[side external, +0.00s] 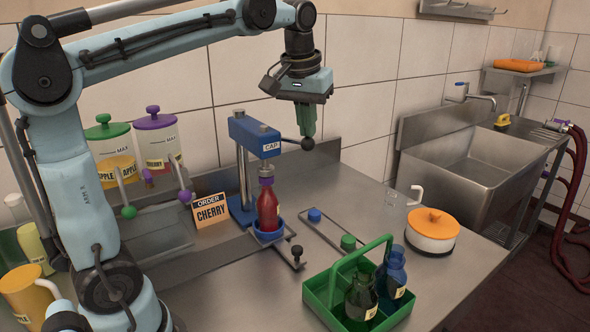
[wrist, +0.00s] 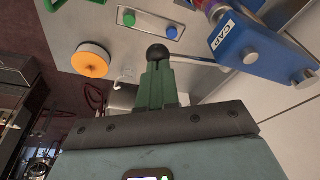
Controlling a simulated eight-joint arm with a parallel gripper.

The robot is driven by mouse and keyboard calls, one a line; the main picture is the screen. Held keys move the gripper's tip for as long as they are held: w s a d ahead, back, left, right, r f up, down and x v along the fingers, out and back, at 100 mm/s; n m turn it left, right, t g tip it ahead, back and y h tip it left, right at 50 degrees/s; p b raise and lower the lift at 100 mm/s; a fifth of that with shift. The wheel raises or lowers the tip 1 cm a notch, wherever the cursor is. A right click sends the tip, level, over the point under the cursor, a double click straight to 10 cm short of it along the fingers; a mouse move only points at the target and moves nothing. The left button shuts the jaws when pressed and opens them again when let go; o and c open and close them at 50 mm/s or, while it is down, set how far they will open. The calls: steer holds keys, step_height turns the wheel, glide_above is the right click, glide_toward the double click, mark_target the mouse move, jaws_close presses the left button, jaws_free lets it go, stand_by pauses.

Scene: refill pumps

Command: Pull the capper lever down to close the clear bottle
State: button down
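The blue capper (side external: 254,135), marked CAP, stands on the counter on a metal post; its blue head also shows in the wrist view (wrist: 240,48). Its lever sticks out to the right, roughly level, and ends in a black ball knob (side external: 307,143). The knob shows in the wrist view (wrist: 157,52) just past my fingertips. The clear bottle (side external: 268,210), filled with red, stands upright in a blue ring holder under the capper head. My gripper (side external: 306,134) points down with its green fingers together, directly above the knob. I cannot tell whether they touch it.
A green carrier (side external: 318,296) with two bottles stands at the front. A white pot with an orange lid (side external: 432,222) and a cap tray (side external: 330,232) are to the right. An order card reading CHERRY (side external: 210,210) stands left of the capper.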

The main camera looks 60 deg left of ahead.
mark_target(307, 141)
steer(key=shift+f, duration=0.1)
steer(key=shift+d+f, duration=0.1)
steer(key=shift+f, duration=0.85)
steer(key=shift+x, duration=0.85)
steer(key=shift+s+f, duration=0.15)
steer(key=shift+f, duration=0.05)
steer(key=shift+x, duration=0.75)
steer(key=shift+s, duration=0.15)
